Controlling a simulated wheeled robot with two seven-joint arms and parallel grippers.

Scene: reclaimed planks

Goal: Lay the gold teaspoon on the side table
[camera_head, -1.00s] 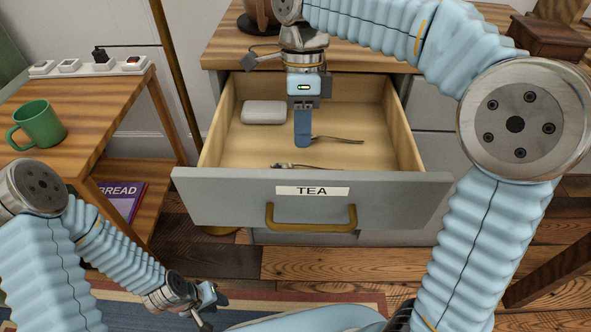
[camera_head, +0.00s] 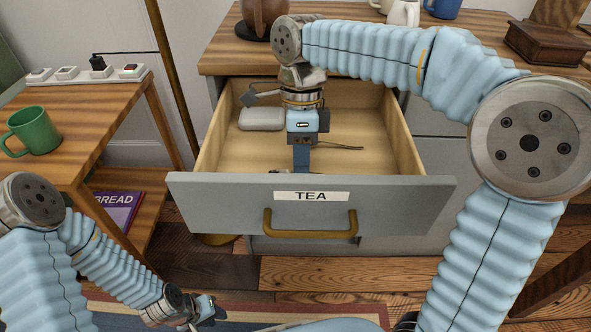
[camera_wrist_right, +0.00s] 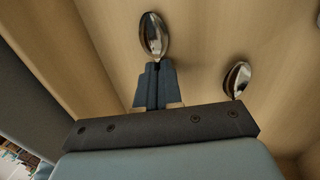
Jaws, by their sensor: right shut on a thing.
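My right gripper (camera_head: 301,168) is down inside the open TEA drawer. In the right wrist view its fingers (camera_wrist_right: 155,85) are closed on a shiny spoon (camera_wrist_right: 153,36), with the bowl sticking out past the tips. A second spoon (camera_wrist_right: 238,78) lies apart on the drawer floor; its dark handle (camera_head: 342,146) shows in the head view. The reflections do not let me tell which spoon is gold. The wooden side table (camera_head: 98,118) stands at the left. My left gripper (camera_head: 210,314) hangs low in front of the drawer; its finger gap is unclear.
A green mug (camera_head: 34,131) and a power strip (camera_head: 85,76) are on the side table; its middle is bare. The drawer (camera_head: 390,203) also holds a pale box (camera_head: 262,119). A brass pole (camera_head: 172,82) rises between table and drawer. A purple book (camera_head: 118,208) lies below.

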